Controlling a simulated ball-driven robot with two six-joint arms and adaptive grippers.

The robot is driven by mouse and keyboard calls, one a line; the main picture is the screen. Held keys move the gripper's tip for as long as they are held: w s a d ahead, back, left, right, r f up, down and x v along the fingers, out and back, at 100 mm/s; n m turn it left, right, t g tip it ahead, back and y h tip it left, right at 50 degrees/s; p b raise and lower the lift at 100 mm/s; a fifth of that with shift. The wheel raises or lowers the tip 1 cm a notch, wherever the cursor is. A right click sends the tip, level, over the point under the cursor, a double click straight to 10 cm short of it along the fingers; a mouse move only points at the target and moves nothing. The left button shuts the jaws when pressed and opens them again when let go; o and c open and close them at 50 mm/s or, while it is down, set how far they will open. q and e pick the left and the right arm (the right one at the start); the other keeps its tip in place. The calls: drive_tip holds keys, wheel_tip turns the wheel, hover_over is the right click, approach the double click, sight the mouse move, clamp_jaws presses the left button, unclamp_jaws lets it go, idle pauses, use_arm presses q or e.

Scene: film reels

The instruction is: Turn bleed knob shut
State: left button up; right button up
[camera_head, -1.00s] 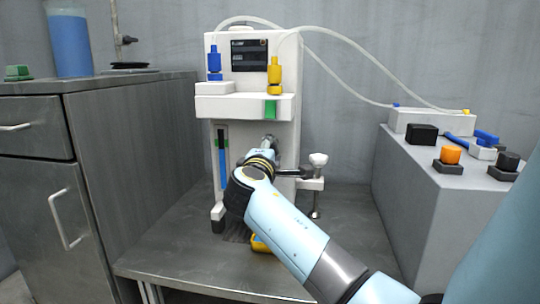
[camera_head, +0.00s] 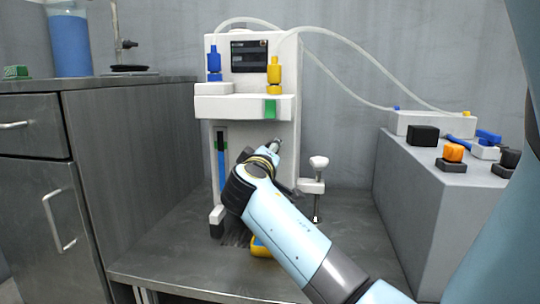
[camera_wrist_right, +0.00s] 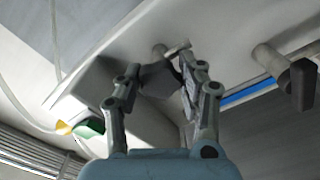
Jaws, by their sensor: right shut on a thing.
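The white machine (camera_head: 232,105) stands on the metal bench. Finger pads hide part of the knob in the right wrist view. In the head view my right wrist and gripper (camera_head: 272,148) hide the knob. My left gripper is not in view.
A blue gauge strip (camera_head: 221,168) and a dark-ended tap (camera_head: 217,215) are left of my wrist. A white-topped clamp (camera_head: 318,163) stands close on the right. A yellow object (camera_head: 260,246) lies below my arm. A grey block (camera_head: 440,205) stands right.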

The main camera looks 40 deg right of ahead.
drive_tip(key=shift+f, duration=0.2)
drive_tip(key=o, duration=1.2)
drive_tip(key=shift+r, duration=0.1)
drive_tip(key=v, duration=0.7)
drive_tip(key=shift+s+a, duration=0.2)
